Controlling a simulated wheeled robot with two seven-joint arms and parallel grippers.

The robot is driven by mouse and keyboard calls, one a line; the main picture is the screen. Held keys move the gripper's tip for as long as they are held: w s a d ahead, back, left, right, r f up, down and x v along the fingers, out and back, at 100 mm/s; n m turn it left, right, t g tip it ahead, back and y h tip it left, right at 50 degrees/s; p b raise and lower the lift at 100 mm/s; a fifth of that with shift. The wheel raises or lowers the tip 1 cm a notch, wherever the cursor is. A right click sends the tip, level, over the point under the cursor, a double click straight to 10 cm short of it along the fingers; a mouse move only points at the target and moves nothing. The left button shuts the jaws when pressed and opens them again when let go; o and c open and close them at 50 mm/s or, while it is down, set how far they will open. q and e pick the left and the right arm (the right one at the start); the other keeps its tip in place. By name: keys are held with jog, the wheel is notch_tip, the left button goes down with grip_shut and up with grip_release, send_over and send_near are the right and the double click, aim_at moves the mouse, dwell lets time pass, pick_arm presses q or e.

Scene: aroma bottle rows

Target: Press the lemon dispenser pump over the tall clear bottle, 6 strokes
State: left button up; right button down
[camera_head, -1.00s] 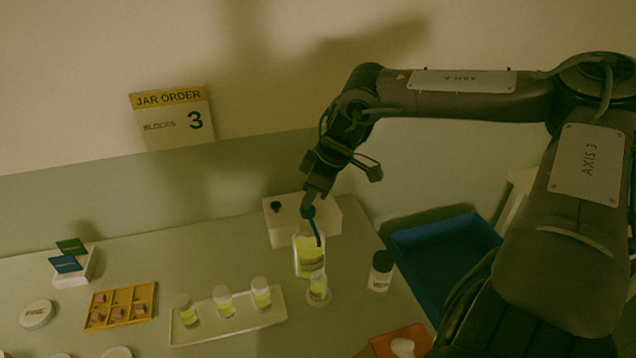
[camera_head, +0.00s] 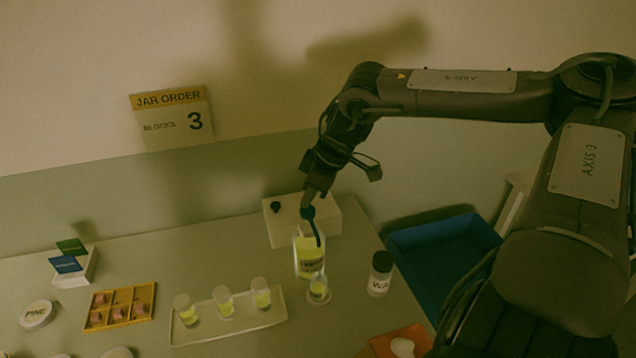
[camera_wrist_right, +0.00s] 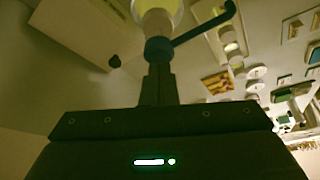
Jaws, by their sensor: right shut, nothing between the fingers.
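The lemon dispenser (camera_head: 309,258) is a clear bottle of yellow liquid with a dark blue pump (camera_head: 308,213) and a spout angled down to the right. A small clear bottle (camera_head: 318,290) with some yellow liquid stands on a round base in front of it, below the spout. My right gripper (camera_head: 309,197) is shut, with its fingertips at the top of the pump head. In the right wrist view the closed fingers (camera_wrist_right: 158,74) meet the blue pump head (camera_wrist_right: 158,50). My left gripper is not in view.
A white box (camera_head: 282,231) with a dark knob stands behind the dispenser. A clear tray (camera_head: 240,328) with three small yellow-filled bottles is at left. A dark-capped white bottle (camera_head: 380,273) stands at right, near a blue bin (camera_head: 440,250). An orange mat (camera_head: 385,346) lies in front.

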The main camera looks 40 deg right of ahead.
jog(key=shift+s+f+b, duration=0.1)
jog(key=shift+f+b, duration=0.65)
jog(key=shift+f, duration=0.4)
jog(key=shift+r, duration=0.1)
jog(key=shift+r+p, duration=1.15)
jog(key=shift+r, duration=0.2)
notch_tip(320, 180, up, 6)
jog(key=p, duration=0.4)
jog(key=shift+p, duration=0.4)
